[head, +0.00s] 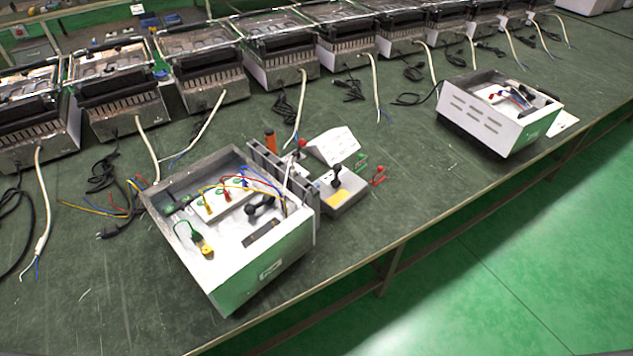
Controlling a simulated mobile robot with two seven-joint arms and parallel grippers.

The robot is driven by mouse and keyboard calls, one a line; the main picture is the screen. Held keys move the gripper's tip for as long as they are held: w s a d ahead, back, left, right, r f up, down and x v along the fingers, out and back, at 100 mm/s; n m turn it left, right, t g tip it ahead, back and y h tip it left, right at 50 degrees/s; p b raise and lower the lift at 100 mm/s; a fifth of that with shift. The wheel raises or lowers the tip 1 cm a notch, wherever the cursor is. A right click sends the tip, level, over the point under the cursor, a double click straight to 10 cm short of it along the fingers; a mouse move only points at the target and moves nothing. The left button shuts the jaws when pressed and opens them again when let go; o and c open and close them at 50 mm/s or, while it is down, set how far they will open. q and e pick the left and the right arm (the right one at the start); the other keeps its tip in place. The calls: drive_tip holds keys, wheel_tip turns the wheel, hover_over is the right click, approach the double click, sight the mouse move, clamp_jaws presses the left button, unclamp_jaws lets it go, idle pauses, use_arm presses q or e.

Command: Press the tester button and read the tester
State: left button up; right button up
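A grey tester-like box (345,193) with a yellow label and a black upright knob or lever (336,176) sits on the bench near the middle. A white slope-topped unit (334,145) stands right behind it; its face is too small to read. A small red part (302,144) shows at that unit's left side. I cannot tell which part is the tester button. Red clips (378,175) and green clips (361,161) lie to the right of the box. Neither of my grippers is in view.
An open white housing (267,266) with coloured wires stands left of the tester, beside an upright grey bracket (268,160) and an orange handle (270,141). Another open housing (486,117) stands at right. Several metal units with loose cables line the back. The bench front (420,205) is clear.

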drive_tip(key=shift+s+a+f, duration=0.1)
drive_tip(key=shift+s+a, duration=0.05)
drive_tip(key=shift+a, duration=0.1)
